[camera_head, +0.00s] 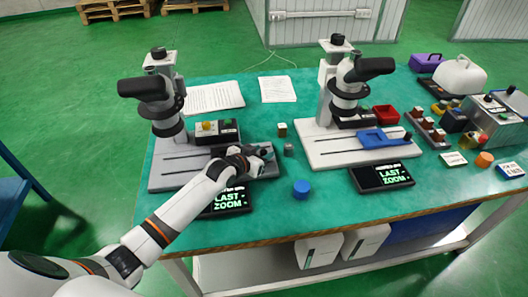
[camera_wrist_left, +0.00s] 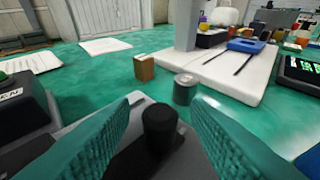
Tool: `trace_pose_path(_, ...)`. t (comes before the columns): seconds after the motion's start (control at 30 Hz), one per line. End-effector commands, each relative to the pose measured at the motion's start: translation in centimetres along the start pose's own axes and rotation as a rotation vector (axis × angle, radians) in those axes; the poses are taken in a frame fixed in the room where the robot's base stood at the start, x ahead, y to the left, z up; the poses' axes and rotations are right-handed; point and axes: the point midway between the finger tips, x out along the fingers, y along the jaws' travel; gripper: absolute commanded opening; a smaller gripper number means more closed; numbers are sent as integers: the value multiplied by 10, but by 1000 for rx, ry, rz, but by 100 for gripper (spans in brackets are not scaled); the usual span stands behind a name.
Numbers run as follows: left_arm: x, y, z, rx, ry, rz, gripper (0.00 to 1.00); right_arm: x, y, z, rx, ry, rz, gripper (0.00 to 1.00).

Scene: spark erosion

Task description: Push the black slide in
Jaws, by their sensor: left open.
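In the left wrist view, the dark slide (camera_wrist_left: 155,160) carries an upright black knob (camera_wrist_left: 160,128). The knob appears between the two teal fingers of my left gripper (camera_wrist_left: 160,135). The fingers are open, with a visible gap on both sides of the knob. I cannot tell how far along its rails the slide is. My right gripper is not in view.
A small grey cylinder (camera_head: 289,149) and a brown block (camera_head: 282,130) stand just right of the base. A "LAST ZOOM" display (camera_head: 228,202) is in front. The right microscope's base (camera_head: 310,138) stands beyond.

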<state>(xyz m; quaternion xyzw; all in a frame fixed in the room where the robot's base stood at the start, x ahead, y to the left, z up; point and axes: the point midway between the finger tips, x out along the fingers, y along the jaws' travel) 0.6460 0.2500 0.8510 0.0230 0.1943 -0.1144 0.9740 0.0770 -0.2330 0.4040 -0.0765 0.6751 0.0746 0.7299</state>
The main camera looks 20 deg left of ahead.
Motion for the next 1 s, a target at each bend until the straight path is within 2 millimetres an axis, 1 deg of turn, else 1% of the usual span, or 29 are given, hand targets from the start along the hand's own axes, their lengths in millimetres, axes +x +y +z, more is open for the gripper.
trace_pose_path(0.03,6,0,0,-2,-1,0,43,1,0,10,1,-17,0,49)
trace_pose_path(0.13,13,0,0,-2,1,0,43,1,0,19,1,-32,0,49)
trace_pose_path(0.27,17,0,0,0,0,0,43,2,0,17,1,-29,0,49)
trace_pose_path(0.47,17,0,0,0,1,0,43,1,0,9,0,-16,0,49)
trace_pose_path(0.5,17,0,0,0,1,0,41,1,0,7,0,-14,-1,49)
trace_pose_path(0.57,17,0,0,0,1,0,31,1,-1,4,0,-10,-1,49)
trace_pose_path(0.7,17,0,0,0,1,0,8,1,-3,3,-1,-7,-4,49)
trace_pose_path(0.77,17,0,0,0,1,0,0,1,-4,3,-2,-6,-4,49)
trace_pose_path(1.0,16,1,0,0,1,1,0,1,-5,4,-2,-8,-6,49)
